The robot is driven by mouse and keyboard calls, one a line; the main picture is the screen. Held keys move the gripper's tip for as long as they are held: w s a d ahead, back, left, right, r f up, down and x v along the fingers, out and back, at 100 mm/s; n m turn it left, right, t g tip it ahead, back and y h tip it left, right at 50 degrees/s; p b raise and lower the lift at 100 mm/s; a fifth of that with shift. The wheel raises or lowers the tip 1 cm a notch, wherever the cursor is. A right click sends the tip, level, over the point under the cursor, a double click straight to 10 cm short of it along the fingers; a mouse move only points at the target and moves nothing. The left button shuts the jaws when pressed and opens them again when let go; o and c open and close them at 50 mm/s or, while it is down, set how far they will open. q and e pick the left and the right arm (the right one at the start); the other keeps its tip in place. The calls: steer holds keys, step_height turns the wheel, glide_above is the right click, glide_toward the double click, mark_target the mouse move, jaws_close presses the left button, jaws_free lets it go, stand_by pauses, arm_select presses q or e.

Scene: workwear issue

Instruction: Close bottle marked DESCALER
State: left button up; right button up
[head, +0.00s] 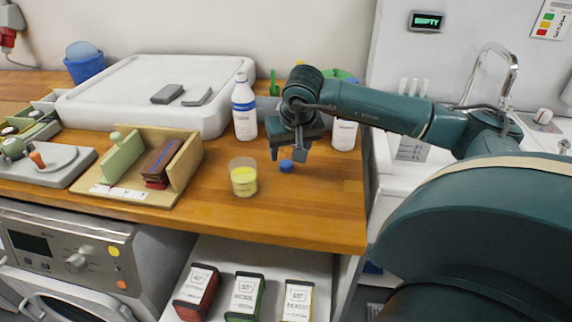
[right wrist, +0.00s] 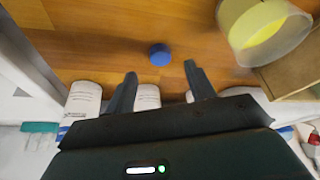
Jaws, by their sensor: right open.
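A small blue cap (head: 286,166) lies on the wooden counter, and it also shows in the right wrist view (right wrist: 159,54). My right gripper (head: 288,152) is open and empty just above and behind the cap, its fingers pointing down; in the right wrist view the cap appears beyond the gap between the fingertips (right wrist: 160,72). A white bottle with a blue band (head: 243,108) stands upright behind and left of the cap. Another white bottle (head: 344,134) stands behind my right arm, partly hidden. I cannot read DESCALER on either. My left gripper is out of view.
A clear cup with yellow contents (head: 243,178) stands left of the cap. A wooden holder (head: 187,160) is further left, and a white tray (head: 120,92) lies behind. The counter's front edge (head: 300,242) is close; bare wood lies right of the cup.

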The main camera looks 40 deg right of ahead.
mark_target(286, 163)
steer(key=p+x, duration=0.1)
steer(key=x, duration=0.4)
steer(key=shift+w, duration=0.15)
steer(key=shift+c, duration=0.4)
steer(key=c, duration=1)
steer(key=shift+o, duration=0.2)
step_height(286, 163, up, 10)
steer(key=shift+b, duration=0.3)
